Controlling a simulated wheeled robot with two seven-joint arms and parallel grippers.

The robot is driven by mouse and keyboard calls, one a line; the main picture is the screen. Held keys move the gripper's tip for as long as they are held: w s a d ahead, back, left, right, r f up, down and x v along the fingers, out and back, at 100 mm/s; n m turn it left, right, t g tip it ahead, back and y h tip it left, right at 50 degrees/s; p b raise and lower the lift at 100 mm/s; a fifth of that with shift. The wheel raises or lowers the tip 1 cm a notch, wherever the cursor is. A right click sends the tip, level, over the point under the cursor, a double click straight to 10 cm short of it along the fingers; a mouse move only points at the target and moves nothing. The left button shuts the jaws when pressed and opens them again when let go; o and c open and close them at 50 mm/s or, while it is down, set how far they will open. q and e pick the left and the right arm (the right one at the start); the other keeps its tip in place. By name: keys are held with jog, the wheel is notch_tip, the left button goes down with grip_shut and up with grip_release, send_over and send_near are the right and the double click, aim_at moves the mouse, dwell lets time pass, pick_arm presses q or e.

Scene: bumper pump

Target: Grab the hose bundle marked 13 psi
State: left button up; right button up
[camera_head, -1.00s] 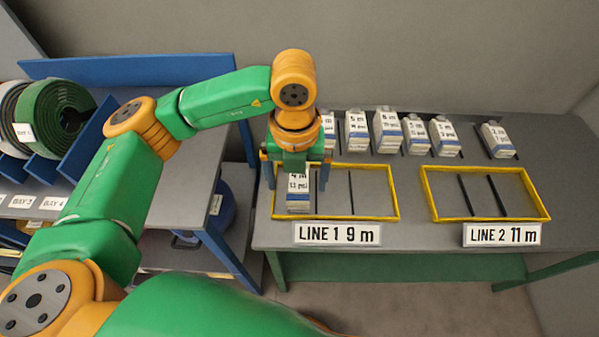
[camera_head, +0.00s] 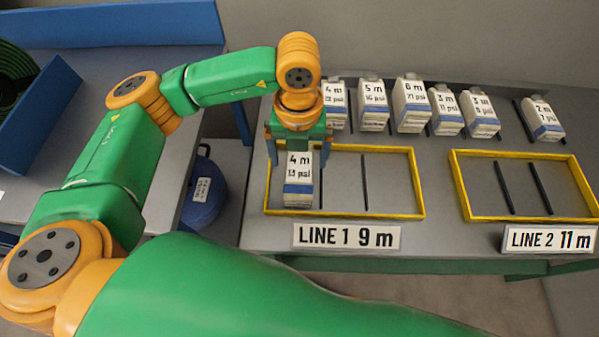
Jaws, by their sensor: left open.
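A white hose bundle with a blue band (camera_head: 298,188), marked 4 m 13 psi, stands in the left slot of the yellow-rimmed LINE 1 tray (camera_head: 395,215). My left gripper (camera_head: 298,155) is open at the far end of this bundle, one finger to each side; contact cannot be told. Behind the gripper, in the back row, another bundle (camera_head: 336,100) reads 4 m and what looks like 13 psi; it is partly hidden by my wrist. My right gripper is not in view.
Several bundles with other markings stand along the back row, such as the 5 m one (camera_head: 373,100) and the 2 m one (camera_head: 541,118). The other LINE 1 slots and the LINE 2 tray (camera_head: 527,218) are empty. A blue round object (camera_head: 203,190) sits left of the table.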

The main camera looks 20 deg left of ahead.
aim_at(299, 168)
pick_arm(q)
notch_tip(299, 168, down, 5)
jog(key=shift+r+p, duration=0.1)
jog(key=shift+p, duration=0.4)
grip_shut()
